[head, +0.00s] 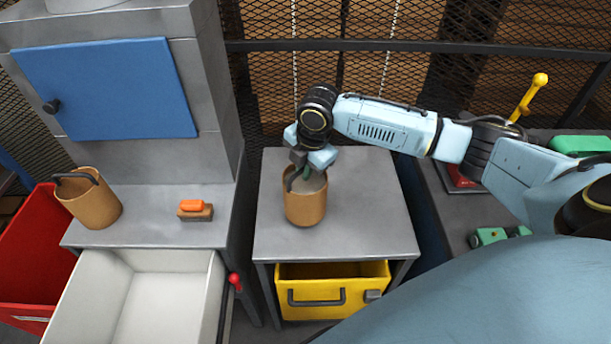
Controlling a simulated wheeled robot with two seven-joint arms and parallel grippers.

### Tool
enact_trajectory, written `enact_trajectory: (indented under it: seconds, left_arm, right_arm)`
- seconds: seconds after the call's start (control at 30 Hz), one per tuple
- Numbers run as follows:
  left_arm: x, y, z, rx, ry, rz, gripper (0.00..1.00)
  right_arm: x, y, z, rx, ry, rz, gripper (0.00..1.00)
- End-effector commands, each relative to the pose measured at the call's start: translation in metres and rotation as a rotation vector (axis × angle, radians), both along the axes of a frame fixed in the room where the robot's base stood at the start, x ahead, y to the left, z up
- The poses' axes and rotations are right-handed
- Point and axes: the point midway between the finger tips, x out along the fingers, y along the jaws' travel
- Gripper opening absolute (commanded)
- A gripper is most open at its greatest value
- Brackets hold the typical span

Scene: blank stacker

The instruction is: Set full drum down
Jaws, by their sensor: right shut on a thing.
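A brown drum (305,207) with grey contents showing at its top is at the grey table (376,225) in the middle, upright. My right gripper (305,172) is at the drum's top, shut on its dark handle. The drum's base looks to be at the tabletop; I cannot tell whether it touches. A second brown drum (92,208) with a dark handle stands tilted at the left, by the edge of the grey bench. My left gripper is not in view.
A blue door (106,88) is on the grey cabinet at the left. An orange-topped block (195,210) lies on the bench. A yellow drawer (330,288) is under the table. The table's right side is clear.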

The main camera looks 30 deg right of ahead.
Motion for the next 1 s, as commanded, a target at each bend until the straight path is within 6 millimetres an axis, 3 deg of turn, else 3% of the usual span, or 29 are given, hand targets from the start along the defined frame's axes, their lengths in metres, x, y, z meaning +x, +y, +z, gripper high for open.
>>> enact_trajectory:
  seconds: [0.2,0.57,0.6,0.73,1.0]
  left_arm:
    - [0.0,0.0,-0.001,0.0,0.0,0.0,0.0]
    - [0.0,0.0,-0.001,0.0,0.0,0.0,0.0]
    - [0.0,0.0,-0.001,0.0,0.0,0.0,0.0]
    - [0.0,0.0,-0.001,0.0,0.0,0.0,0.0]
    - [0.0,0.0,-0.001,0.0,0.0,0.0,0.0]
  right_arm:
    - [0.0,0.0,-0.028,0.001,0.0,0.0,0.0]
    - [0.0,0.0,-0.031,0.0,-0.001,0.0,0.0]
    - [-0.001,0.0,-0.033,0.0,0.002,0.0,0.13]
    - [-0.001,0.0,-0.033,0.0,0.002,0.0,0.3]
    - [-0.001,0.0,-0.032,0.0,0.002,0.0,0.32]
